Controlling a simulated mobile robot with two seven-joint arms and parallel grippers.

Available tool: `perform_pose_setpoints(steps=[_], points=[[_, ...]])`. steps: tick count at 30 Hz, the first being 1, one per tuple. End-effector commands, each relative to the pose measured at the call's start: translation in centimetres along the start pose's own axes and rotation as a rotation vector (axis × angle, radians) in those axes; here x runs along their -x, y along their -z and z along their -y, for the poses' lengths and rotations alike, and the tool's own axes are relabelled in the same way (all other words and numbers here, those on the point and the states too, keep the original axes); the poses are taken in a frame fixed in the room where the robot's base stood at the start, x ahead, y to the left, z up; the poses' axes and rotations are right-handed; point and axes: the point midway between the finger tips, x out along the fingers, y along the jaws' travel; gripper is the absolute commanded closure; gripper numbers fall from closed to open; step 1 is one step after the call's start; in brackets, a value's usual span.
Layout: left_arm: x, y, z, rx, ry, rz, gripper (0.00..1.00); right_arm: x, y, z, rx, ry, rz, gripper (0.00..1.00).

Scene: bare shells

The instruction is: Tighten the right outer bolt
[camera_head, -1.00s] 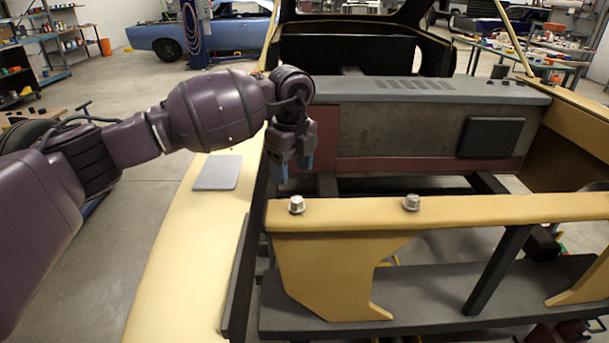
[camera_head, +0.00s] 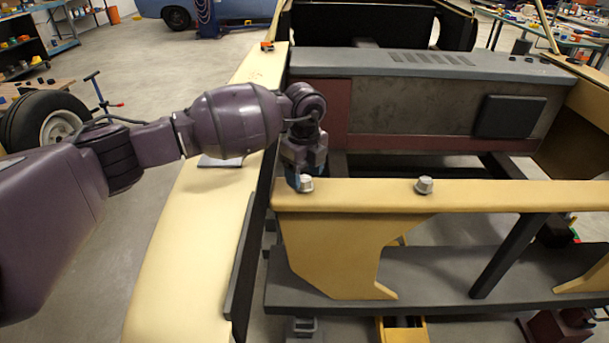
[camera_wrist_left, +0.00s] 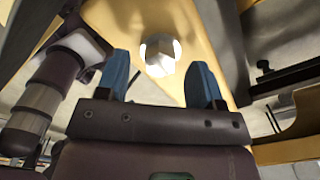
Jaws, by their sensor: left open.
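Two silver hex bolts stand upright on the tan crossbar (camera_head: 500,195). One bolt (camera_head: 306,184) is near its left end, the other (camera_head: 424,185) farther right. My left gripper (camera_head: 303,178) is right at the left-end bolt, its blue fingers partly behind the bolt head. In the left wrist view, that bolt (camera_wrist_left: 160,54) shows between and slightly beyond the open blue fingertips (camera_wrist_left: 158,66), with a gap on each side. Nothing is held. I cannot tell whether the fingers touch the bolt or crossbar. My right gripper is not in view.
The tan fender (camera_head: 180,240) runs along the left under my arm, with a grey flat pad (camera_head: 218,162) on it. A grey-topped firewall panel (camera_head: 430,65) stands behind the crossbar. The engine bay between is open.

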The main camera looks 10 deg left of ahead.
Motion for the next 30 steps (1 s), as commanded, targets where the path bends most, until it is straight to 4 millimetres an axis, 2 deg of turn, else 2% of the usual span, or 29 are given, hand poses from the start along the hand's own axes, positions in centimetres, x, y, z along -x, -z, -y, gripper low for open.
perform_pose_setpoints(steps=[5,14,24,30], points=[[-1.0,0.1,0.0,-0.001,0.000,-0.001,0.39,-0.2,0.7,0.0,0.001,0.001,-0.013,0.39],[-1.1,0.0,0.0,-0.001,0.000,0.000,0.39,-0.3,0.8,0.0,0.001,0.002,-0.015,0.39],[-1.1,0.0,0.0,-0.001,0.000,0.000,0.89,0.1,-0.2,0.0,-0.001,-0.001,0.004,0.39],[-1.1,0.0,0.0,-0.017,0.000,0.000,0.89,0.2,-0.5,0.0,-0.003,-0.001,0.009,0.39]])
